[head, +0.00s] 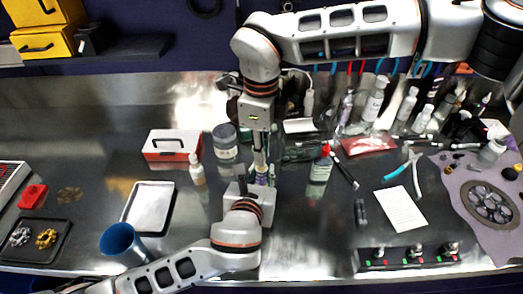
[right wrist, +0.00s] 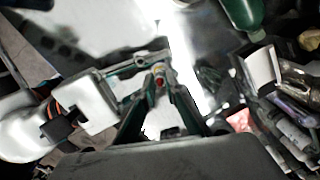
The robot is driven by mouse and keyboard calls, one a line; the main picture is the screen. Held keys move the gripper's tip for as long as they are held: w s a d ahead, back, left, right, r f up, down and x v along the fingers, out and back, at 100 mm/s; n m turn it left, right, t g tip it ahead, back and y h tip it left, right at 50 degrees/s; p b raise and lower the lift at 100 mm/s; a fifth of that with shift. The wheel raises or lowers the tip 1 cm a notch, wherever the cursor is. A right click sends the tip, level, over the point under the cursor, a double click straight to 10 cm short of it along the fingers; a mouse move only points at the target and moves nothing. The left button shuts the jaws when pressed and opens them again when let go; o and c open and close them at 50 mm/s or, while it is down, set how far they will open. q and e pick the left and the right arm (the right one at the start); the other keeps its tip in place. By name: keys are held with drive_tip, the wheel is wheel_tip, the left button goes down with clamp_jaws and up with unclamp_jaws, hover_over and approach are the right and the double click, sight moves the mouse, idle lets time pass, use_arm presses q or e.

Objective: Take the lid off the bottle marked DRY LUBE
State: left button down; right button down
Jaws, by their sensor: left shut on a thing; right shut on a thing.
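A small bottle (head: 262,180), mostly hidden, is between my two grippers at the middle of the bench. Only a bit of its purplish side shows in the head view, and no label can be read. My left gripper (head: 259,184) is shut on the bottle from the near side. My right gripper (head: 259,162) points down from above and is shut on the bottle's top. Whether the lid is apart from the bottle cannot be told.
A dark jar (head: 225,142) and a pale bottle (head: 197,170) stand left of the grippers. A red-capped bottle (head: 321,165) stands to the right. A silver tray (head: 148,206) and blue cup (head: 121,241) are at the left. Bare bench shows at front centre.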

drive_tip(key=n, duration=0.3)
drive_tip(key=shift+n, duration=0.3)
drive_tip(key=n, duration=0.8)
drive_tip(key=shift+n, duration=0.4)
drive_tip(key=n, duration=0.4)
drive_tip(key=shift+n, duration=0.4)
drive_tip(key=shift+r, duration=0.25)
drive_tip(key=shift+r, duration=0.9)
